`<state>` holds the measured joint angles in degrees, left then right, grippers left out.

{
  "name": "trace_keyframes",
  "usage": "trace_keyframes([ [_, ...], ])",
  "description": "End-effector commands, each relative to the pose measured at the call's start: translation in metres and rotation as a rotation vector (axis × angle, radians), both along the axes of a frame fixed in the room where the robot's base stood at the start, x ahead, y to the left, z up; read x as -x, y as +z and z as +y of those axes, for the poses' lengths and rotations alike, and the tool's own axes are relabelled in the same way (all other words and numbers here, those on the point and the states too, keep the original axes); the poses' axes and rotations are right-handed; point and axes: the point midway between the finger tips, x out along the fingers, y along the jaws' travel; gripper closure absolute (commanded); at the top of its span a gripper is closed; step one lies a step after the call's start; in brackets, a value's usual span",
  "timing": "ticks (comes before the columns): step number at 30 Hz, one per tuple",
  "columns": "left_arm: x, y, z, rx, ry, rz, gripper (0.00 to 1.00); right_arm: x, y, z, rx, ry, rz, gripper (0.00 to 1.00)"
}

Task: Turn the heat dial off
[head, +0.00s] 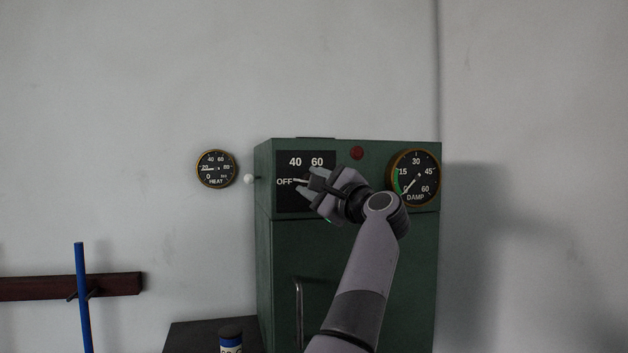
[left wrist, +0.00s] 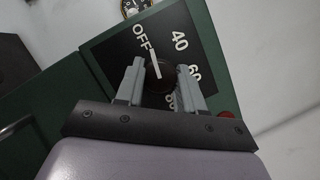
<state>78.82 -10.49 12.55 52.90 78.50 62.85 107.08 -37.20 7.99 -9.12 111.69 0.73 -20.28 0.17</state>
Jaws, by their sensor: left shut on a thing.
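The heat dial is a dark round knob (left wrist: 158,82) with a white pointer line, on a black plate (head: 290,204) marked OFF, 40 and 60. The plate also shows in the left wrist view (left wrist: 112,55). The pointer points to the OFF mark. My left gripper (head: 310,183) is shut on the knob, one finger on each side; the fingers also show in the left wrist view (left wrist: 160,85). In the head view my gripper hides most of the knob and the lower right of the plate. My right gripper is not in view.
The plate is on a green cabinet (head: 345,250) with a red lamp (head: 356,153) and a damp gauge (head: 415,177). A heat gauge (head: 217,169) hangs on the wall at left, its needle near 20. A small white knob (head: 249,179) sticks out from the cabinet's left side.

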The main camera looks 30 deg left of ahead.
Motion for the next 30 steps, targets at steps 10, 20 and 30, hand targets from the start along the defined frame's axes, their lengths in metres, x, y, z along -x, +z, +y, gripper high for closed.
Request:
trace_keyframes([
  [10, -0.0006, -0.0003, -0.0004, 0.095, 0.0, -0.105, 0.93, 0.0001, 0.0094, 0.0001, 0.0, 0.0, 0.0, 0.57],
  [20, -0.0003, -0.0012, 0.0002, 0.112, 0.001, -0.125, 0.93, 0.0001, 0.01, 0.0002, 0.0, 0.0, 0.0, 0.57],
  [30, -0.0003, -0.0011, 0.0002, 0.111, 0.0, -0.125, 0.37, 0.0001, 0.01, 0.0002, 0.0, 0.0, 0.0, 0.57],
])
